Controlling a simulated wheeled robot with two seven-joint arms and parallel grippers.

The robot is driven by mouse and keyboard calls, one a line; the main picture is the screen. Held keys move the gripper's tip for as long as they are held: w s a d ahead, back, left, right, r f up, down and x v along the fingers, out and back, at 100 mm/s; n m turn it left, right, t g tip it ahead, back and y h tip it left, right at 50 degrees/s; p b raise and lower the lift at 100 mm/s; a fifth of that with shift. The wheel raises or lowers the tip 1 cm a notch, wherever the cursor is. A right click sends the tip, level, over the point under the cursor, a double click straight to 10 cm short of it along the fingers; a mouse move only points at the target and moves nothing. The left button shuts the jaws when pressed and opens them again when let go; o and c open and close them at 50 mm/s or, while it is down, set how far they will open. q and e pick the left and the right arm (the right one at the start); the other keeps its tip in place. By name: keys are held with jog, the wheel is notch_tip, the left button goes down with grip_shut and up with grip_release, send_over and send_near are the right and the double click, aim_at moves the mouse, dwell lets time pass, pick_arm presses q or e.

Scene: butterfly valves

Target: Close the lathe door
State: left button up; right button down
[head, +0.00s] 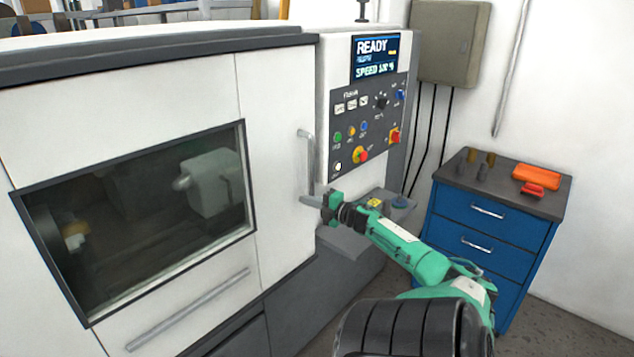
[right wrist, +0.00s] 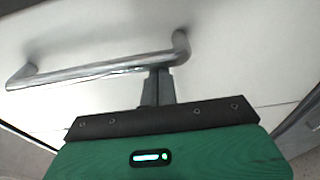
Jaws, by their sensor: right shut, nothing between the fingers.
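The lathe door (head: 248,90) is a white panel with a dark window (head: 140,215). It appears to cover the machine front up to the control panel. A vertical metal handle (head: 307,155) stands near its right edge; the handle also shows in the right wrist view (right wrist: 100,70). My right gripper (head: 312,201) is at the handle's lower end in the head view. In the right wrist view its fingers (right wrist: 158,85) are together, close to the bar near its right end, with nothing between them. Whether they touch the bar is unclear. My left gripper is not in view.
The control panel (head: 368,115) reads READY and has several buttons. A blue drawer cabinet (head: 480,235) stands at the right with an orange tray (head: 537,178) and small parts on top. A grey box (head: 450,43) hangs on the wall. Floor shows at the lower right.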

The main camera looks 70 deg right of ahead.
jog(key=s+a+b, duration=0.2)
jog(key=s, duration=1.1)
jog(key=shift+s+a+b, duration=0.15)
jog(key=shift+s+b, duration=0.2)
